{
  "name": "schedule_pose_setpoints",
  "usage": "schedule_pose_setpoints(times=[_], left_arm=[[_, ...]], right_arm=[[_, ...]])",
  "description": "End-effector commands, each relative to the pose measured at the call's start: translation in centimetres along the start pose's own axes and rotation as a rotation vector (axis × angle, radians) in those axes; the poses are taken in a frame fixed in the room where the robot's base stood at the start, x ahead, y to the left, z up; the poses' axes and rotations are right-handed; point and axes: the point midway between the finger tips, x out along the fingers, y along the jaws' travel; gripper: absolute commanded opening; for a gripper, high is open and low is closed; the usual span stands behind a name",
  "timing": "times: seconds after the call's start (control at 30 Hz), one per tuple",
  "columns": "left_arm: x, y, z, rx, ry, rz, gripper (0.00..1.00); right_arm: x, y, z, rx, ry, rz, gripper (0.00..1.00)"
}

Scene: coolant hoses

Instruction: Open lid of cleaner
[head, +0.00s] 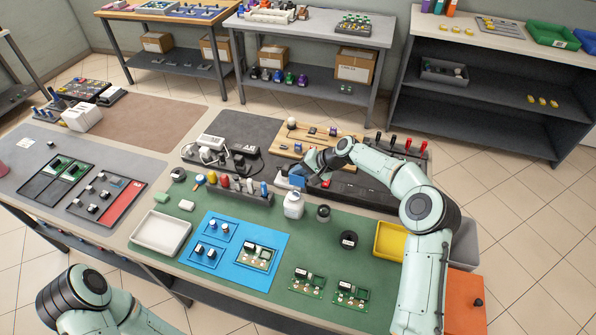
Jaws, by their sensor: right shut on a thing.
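A white bottle, which looks like the cleaner (293,207), stands upright on the green mat, behind the blue mat. My right gripper (297,183) reaches in from the right and is just above and behind the bottle's top. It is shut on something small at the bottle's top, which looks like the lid. The fingers and wrist hide most of the lid, so I cannot tell whether it is apart from the bottle. My left arm shows at the bottom left, but its gripper is out of view.
A rack of small bottles (232,193) stands left of the cleaner, and a dark round jar (323,213) stands right of it. A white tray (160,233), the blue mat (275,240) with parts, and a yellow bin (389,241) lie around. Green mat between them is partly clear.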

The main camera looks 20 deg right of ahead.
Motion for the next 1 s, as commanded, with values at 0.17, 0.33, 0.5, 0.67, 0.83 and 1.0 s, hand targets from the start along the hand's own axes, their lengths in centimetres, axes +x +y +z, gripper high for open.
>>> schedule_pose_setpoints(times=[0.17,0.33,0.5,0.67,0.83,1.0], left_arm=[[-0.14,0.1,-0.16,0.0,0.001,0.0,0.43],[-0.15,0.11,-0.17,0.0,0.002,0.001,0.43],[-0.16,0.11,-0.17,0.001,0.002,0.001,0.43],[-0.16,0.12,-0.18,0.001,0.002,0.001,0.43],[-0.16,0.12,-0.18,0.001,0.002,0.001,0.43],[-0.16,0.12,-0.18,0.001,0.002,0.001,0.43]], right_arm=[[0.21,-0.1,-0.59,0.074,-0.068,-0.006,0.0],[0.31,0.06,-0.79,0.121,-0.116,-0.005,0.0],[0.38,0.19,-0.87,0.146,-0.141,-0.005,0.0],[0.36,0.23,-0.88,0.153,-0.149,-0.004,0.0],[0.37,0.25,-0.87,0.153,-0.15,-0.003,0.0],[0.38,0.26,-0.86,0.153,-0.15,-0.003,0.33]])
